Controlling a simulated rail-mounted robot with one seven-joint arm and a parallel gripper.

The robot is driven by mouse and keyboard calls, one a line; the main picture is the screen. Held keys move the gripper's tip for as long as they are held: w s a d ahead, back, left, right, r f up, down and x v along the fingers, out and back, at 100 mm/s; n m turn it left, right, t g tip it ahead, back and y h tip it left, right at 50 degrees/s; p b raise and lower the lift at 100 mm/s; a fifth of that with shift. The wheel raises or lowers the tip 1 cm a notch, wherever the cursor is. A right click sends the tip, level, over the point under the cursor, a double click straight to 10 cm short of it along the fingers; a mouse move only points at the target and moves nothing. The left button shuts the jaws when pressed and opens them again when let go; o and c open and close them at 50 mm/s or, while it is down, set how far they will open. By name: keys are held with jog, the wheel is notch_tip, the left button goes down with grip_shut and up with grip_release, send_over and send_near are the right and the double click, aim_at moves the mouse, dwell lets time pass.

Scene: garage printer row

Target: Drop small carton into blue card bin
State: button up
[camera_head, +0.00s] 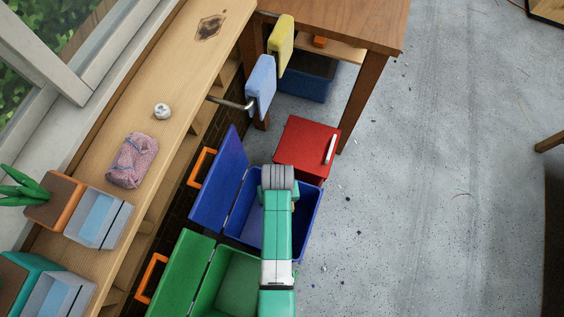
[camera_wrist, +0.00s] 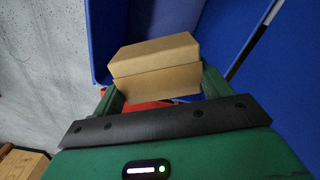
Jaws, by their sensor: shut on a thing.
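The small carton (camera_wrist: 155,62) is a plain brown box in the wrist view. My gripper (camera_wrist: 160,88) is shut on it, with one green finger at each side. The blue card bin (camera_head: 312,222) stands open on the floor in the head view, its blue lid (camera_head: 219,180) swung back to the left. My arm reaches over the bin and hides part of its inside; the gripper's fingers and the carton are hidden there. In the wrist view, blue bin walls (camera_wrist: 103,40) lie behind and beside the carton. I cannot tell how deep the carton is relative to the rim.
A green bin (camera_head: 232,285) with its lid open stands nearer, beside the blue one. A closed red box (camera_head: 305,143) stands just beyond. A wooden bench (camera_head: 185,85) runs along the left, with a pink bundle (camera_head: 132,160) on it. Grey floor (camera_head: 440,190) at right is free.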

jog(key=shift+s+a+f, duration=0.1)
jog(key=shift+s+f, duration=0.05)
jog(key=shift+s, duration=0.05)
jog(key=shift+s+f+b, duration=0.1)
jog(key=shift+f+b, duration=0.25)
notch_tip(320, 180, down, 5)
jog(key=b, duration=0.5)
jog(key=shift+f, duration=0.1)
jog(key=o, duration=1)
notch_tip(320, 180, up, 8)
jog(key=p, duration=0.3)
